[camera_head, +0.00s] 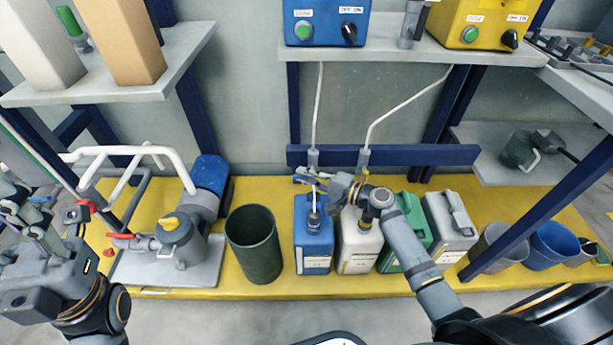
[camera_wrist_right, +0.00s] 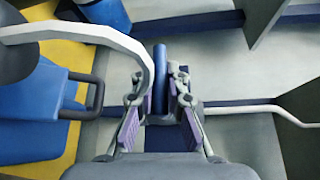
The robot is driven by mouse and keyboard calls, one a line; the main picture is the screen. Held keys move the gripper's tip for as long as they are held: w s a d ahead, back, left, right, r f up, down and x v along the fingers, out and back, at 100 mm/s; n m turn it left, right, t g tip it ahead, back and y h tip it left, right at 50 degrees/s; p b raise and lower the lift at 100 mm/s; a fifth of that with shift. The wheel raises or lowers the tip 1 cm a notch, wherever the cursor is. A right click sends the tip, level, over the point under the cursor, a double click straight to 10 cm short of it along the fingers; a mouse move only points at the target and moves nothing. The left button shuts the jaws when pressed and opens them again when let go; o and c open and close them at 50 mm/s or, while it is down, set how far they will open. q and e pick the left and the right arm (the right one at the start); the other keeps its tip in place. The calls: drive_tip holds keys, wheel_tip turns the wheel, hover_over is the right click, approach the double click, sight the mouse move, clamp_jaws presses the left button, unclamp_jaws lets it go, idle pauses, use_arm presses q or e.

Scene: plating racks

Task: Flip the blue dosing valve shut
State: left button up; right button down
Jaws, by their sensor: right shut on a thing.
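My right gripper (camera_head: 315,179) reaches in above the blue and white jugs at the foot of the white hoses. In the right wrist view its two purple-padded fingers (camera_wrist_right: 160,90) are shut on a narrow blue bar, which I take to be the blue dosing valve's lever (camera_wrist_right: 160,56). In the head view the lever is mostly hidden by the fingers, near the grey fitting (camera_head: 313,158) on the left hose. Its exact angle is hard to tell. My left gripper (camera_head: 32,213) is at the left edge, away from the valve; its jaw opening is unclear.
Below stand a blue jug (camera_head: 313,238), a white jug (camera_head: 358,246), a green jug (camera_head: 415,228) and a grey jug (camera_head: 449,222). A dark green bin (camera_head: 253,246) and a pump (camera_head: 180,240) stand left. A navy rail (camera_head: 420,154) runs behind.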

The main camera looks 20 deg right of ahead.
drive_tip(key=c, duration=1.3)
unclamp_jaws()
drive_tip(key=shift+c, duration=0.2)
drive_tip(key=v, duration=1.2)
